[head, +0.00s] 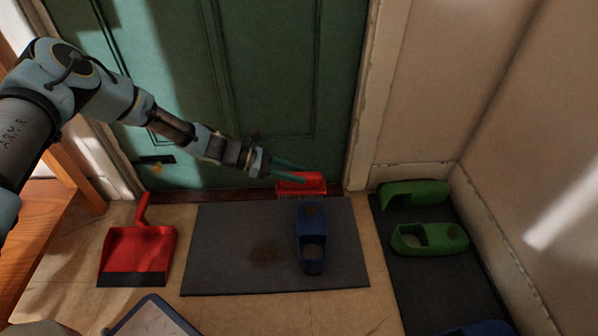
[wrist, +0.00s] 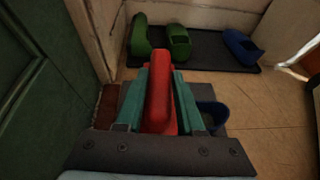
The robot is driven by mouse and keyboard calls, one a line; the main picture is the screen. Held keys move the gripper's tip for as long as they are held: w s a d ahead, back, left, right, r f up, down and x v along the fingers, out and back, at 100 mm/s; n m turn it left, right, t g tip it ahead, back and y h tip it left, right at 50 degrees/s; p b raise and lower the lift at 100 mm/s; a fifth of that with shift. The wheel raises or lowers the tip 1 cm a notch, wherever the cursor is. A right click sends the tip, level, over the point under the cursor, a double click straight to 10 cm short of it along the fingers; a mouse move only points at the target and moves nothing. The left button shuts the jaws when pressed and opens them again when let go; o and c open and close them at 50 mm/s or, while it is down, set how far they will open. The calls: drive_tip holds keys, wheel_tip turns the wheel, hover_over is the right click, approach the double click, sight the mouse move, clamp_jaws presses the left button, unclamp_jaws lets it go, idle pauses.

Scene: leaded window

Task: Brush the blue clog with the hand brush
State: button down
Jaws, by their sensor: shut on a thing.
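My gripper (head: 288,171) is shut on the red hand brush (head: 301,184), near the green door. The brush is above the far edge of the grey mat, just behind the blue clog (head: 312,250). In the wrist view the brush handle (wrist: 160,98) stands between my teal fingers (wrist: 158,100). The clog lies on the right part of the mat (head: 222,245), with a brown smudge on its top. In the wrist view the clog (wrist: 214,112) is partly hidden behind the right finger. I cannot tell if the bristles touch anything.
A red dustpan (head: 138,250) lies on the floor left of the mat. Two green clogs (head: 415,194) (head: 430,238) and another blue clog (head: 480,328) are on a dark mat (head: 425,285) at right. The green door (head: 250,90) closes off the back. A blue-rimmed object (head: 150,318) is at the front.

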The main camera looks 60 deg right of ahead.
sight(296, 186)
drive_tip(key=shift+w+d+f, duration=0.15)
drive_tip(key=shift+d+f, duration=0.05)
drive_tip(key=shift+d, duration=0.15)
drive_tip(key=shift+f+b, duration=2.4)
drive_tip(key=shift+f, duration=0.45)
